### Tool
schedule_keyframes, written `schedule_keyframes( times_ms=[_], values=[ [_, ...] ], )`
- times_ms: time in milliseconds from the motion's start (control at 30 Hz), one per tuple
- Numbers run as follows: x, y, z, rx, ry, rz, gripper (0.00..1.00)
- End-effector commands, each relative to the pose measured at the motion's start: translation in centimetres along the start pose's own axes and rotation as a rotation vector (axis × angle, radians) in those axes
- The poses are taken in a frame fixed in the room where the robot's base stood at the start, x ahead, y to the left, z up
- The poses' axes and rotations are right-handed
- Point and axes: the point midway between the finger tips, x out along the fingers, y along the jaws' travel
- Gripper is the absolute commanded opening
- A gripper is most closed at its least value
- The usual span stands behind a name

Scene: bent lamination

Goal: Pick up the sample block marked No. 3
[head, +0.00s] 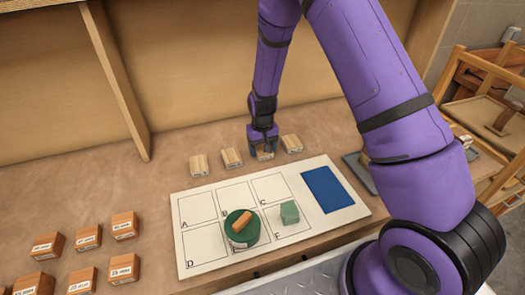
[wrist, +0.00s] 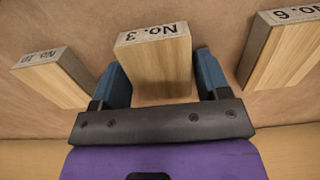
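The sample block marked No. 3 (wrist: 155,68) is a pale wooden block with a printed label, lying on the bench in the middle of the wrist view. My gripper (wrist: 162,75) is open, with one blue finger on each side of this block. A narrow gap shows between each finger and the block. In the head view my gripper (head: 263,146) is down at the row of pale blocks, and the No. 3 block (head: 265,156) is partly hidden beneath it.
A block marked No. 6 (wrist: 282,50) is close on the right; another labelled block (wrist: 52,78) is on the left. Several orange-brown blocks (head: 88,237) stand front left.

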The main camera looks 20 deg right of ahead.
Motion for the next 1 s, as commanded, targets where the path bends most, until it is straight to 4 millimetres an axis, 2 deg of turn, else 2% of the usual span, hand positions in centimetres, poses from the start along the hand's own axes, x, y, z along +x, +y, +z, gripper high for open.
schedule_keyframes(
  times_ms=[33,133,567,833,1000],
  values=[
    [0.0,0.0,0.0,0.0,0.0,0.0,0.57],
    [0.0,0.0,0.0,0.0,0.0,0.0,0.35],
    [-0.6,0.0,0.0,0.0,0.001,0.0,0.35],
    [-3.6,0.0,-0.1,0.001,0.004,-0.001,0.35],
    [-3.9,-0.3,3.5,-0.001,-0.002,0.0,0.35]
  ],
)
